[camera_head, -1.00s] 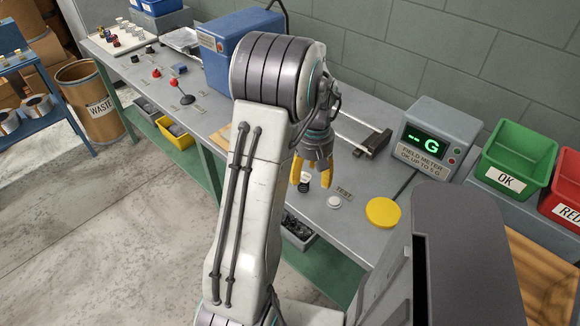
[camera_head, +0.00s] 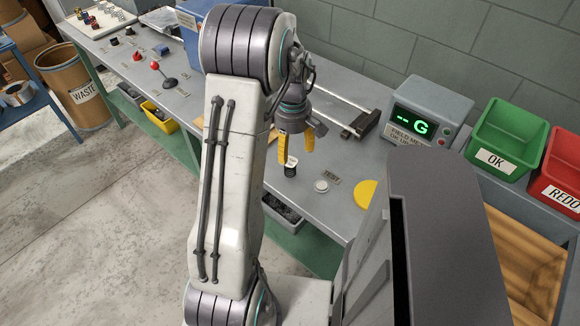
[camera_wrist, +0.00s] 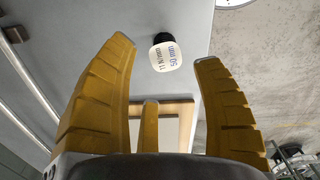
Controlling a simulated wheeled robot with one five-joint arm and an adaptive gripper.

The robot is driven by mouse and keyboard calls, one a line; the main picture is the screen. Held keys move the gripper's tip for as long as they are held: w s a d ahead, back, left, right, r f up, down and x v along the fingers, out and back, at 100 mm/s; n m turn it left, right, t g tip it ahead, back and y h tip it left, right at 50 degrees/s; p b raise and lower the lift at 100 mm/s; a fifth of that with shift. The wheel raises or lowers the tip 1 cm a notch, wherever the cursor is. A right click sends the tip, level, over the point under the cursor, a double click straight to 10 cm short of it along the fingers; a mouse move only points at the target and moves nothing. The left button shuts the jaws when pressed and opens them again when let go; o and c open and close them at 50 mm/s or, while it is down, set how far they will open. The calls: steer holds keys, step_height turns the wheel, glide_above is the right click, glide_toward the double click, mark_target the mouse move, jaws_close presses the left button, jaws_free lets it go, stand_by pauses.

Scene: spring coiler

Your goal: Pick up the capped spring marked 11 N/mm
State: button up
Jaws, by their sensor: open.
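The capped spring (camera_wrist: 165,52) shows in the wrist view with a white face reading "11 N/mm 50 mm" and a black part at its far end. In the head view the spring (camera_head: 290,168) stands on the grey bench, white above and black below. My gripper (camera_head: 297,154) is just above and beside it, yellow fingers pointing down. In the wrist view my gripper (camera_wrist: 167,52) is open, and the spring appears between the two long fingers, touching neither. The spring's coils are not clear.
A white disc (camera_head: 321,186) and a yellow disc (camera_head: 366,193) lie right of the spring, by the TEST label. The field meter (camera_head: 424,110), green OK bin (camera_head: 507,138) and red REDO bin (camera_head: 556,180) stand farther right. A rail fixture (camera_head: 357,125) lies behind.

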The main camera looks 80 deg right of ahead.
mark_target(290, 162)
steer(key=shift+w+a+f, duration=0.1)
steer(key=shift+a+f, duration=0.05)
steer(key=shift+f, duration=1.45)
steer(key=shift+w+a+f, duration=0.1)
steer(key=shift+f, duration=1.5)
steer(key=c, duration=1.2)
